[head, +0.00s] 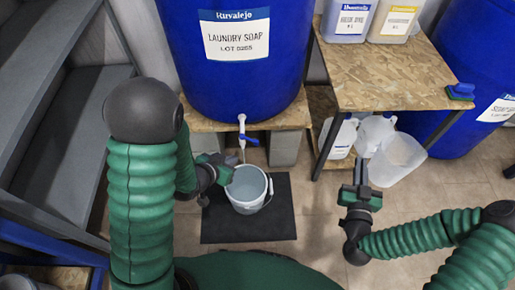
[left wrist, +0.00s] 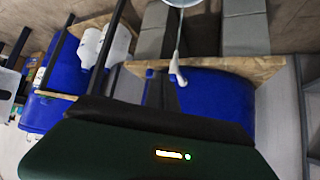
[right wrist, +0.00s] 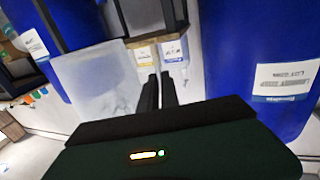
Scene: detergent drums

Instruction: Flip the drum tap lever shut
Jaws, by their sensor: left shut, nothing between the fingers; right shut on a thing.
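The blue laundry soap drum (head: 235,85) stands on a wooden board, with a white tap (head: 242,122) low on its front. The tap's blue lever (head: 250,140) points to the right. A thin pale stream runs from the spout down to the white bucket (head: 245,205). The tap (left wrist: 178,75) and stream also show in the left wrist view, upside down. My left gripper (head: 228,166) is shut and empty, just left of and below the tap, near the bucket's rim. My right gripper (head: 360,172) is shut on a translucent jug (head: 398,160), which also shows in the right wrist view (right wrist: 90,85).
The bucket stands on a dark mat (head: 218,228). A wooden shelf table (head: 375,75) at the right carries labelled bottles and a blue-and-green brush (head: 461,91). White jugs (head: 340,138) stand beneath it. Grey steps (head: 60,130) line the left. Another blue drum (head: 475,55) stands at far right.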

